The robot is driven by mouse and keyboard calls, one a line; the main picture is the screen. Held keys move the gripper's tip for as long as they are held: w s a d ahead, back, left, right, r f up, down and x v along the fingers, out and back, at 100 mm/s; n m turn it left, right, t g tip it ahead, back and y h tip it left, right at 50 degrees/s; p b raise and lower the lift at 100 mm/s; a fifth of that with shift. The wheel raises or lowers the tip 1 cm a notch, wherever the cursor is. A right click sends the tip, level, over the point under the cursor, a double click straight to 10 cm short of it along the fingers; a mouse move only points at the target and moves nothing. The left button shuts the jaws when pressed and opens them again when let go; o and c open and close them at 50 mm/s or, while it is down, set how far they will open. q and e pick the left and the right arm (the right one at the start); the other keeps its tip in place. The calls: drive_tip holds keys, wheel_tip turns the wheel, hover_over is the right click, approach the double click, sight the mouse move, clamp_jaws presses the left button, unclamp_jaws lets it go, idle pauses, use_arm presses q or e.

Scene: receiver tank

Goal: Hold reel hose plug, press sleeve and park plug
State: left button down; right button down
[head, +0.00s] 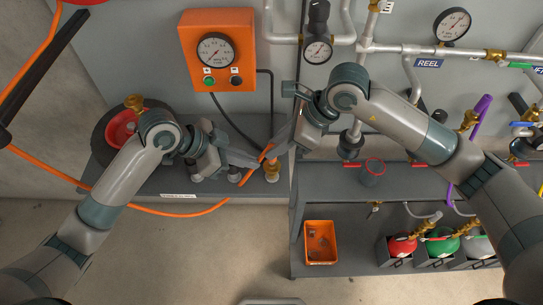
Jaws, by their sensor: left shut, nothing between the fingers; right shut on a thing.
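An orange hose (180,215) runs along the front of the grey shelf and rises to the two grippers at the middle. Its plug end is mostly hidden between the grippers. My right gripper (271,153) is shut on the hose plug above the shelf. My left gripper (259,162) is shut and empty, its tips close beside the hose end; I cannot tell if they touch it. A brass fitting (272,172) stands on the shelf right below the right gripper's tips. The sleeve is too small to make out.
An orange gauge box (217,50) hangs on the wall behind. A black and red reel (122,127) sits at the left. A red-rimmed cup (373,172) is on the right shelf. An orange bin (320,242) and several cylinders (442,244) are lower right.

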use_arm(q)
drive_tip(key=shift+d+r+v, duration=0.1)
drive_tip(key=shift+v, duration=0.75)
drive_tip(key=shift+d+r+v, duration=0.15)
drive_tip(key=shift+v, duration=0.75)
drive_tip(key=shift+w, duration=0.1)
use_arm(e)
drive_tip(key=shift+r, duration=0.3)
